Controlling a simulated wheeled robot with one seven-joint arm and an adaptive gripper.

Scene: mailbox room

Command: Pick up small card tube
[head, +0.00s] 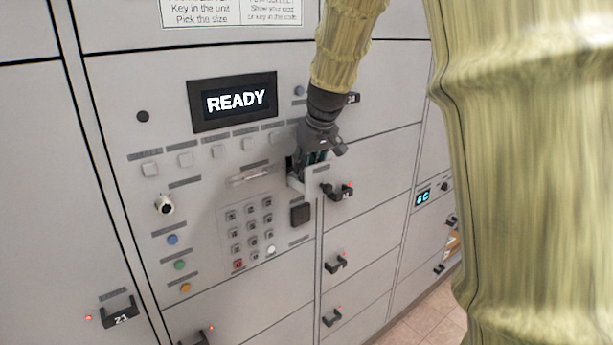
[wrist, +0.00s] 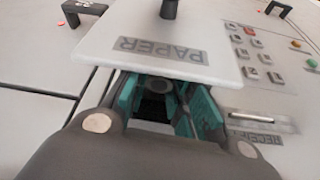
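My gripper (head: 312,158) reaches into a small opening in the grey locker panel, to the right of the keypad. In the wrist view its two teal fingers (wrist: 160,98) stand apart, with a dark gap between them. A dull grey rounded shape (wrist: 160,86) shows in that gap, inside the dark recess. I cannot tell whether it is the small card tube, or whether a finger touches it. No card tube can be made out in the head view.
The panel carries a READY screen (head: 236,101), a keypad (head: 250,230) and a receipt slot (head: 250,176). Locker handles jut out nearby, one (head: 341,193) just right of the opening. My arm covers much of the right side. Floor shows at lower right.

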